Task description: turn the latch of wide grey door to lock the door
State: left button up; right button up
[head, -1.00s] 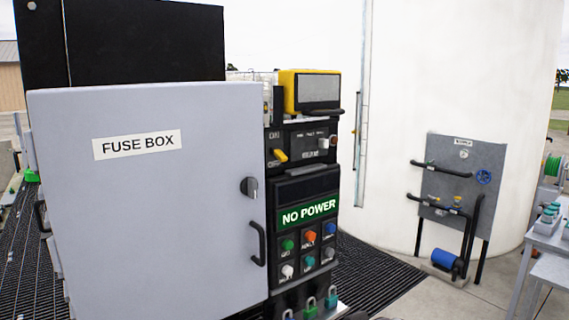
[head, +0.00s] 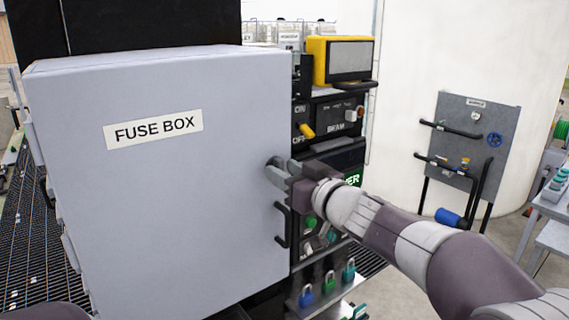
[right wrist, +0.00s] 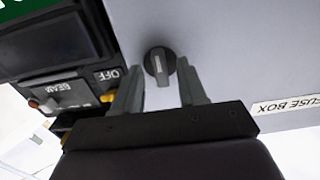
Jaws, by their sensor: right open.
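The wide grey door (head: 160,210) carries a "FUSE BOX" label and looks shut, with a black pull handle (head: 283,225) at its right edge. The latch is a dark round knob (right wrist: 159,64) with a light mark on its grip, seen in the right wrist view. In the head view my right gripper mostly hides it. My right gripper (head: 277,166) is open at the door's right edge. In the right wrist view its fingers (right wrist: 158,78) stand on either side of the knob, with gaps showing on both sides. My left gripper is not in view.
Right of the door is a black control panel with a yellow-framed unit (head: 343,62) on top, a yellow switch (head: 304,131) and several coloured buttons. Several padlocks (head: 329,282) hang below. A grey pipe panel (head: 466,140) stands farther right before a white tank.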

jog(key=shift+s+d+r, duration=0.1)
jog(key=shift+s+r, duration=0.15)
jog(key=shift+s, duration=0.05)
jog(key=shift+w+f, duration=0.1)
jog(key=shift+w, duration=0.2)
jog(key=shift+c, duration=0.6)
jog(key=shift+w+a, duration=0.1)
jog(key=shift+a, duration=0.1)
jog(key=c, duration=0.5)
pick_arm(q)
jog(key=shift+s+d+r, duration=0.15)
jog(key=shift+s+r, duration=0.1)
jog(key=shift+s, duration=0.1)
pick_arm(e)
grip_shut()
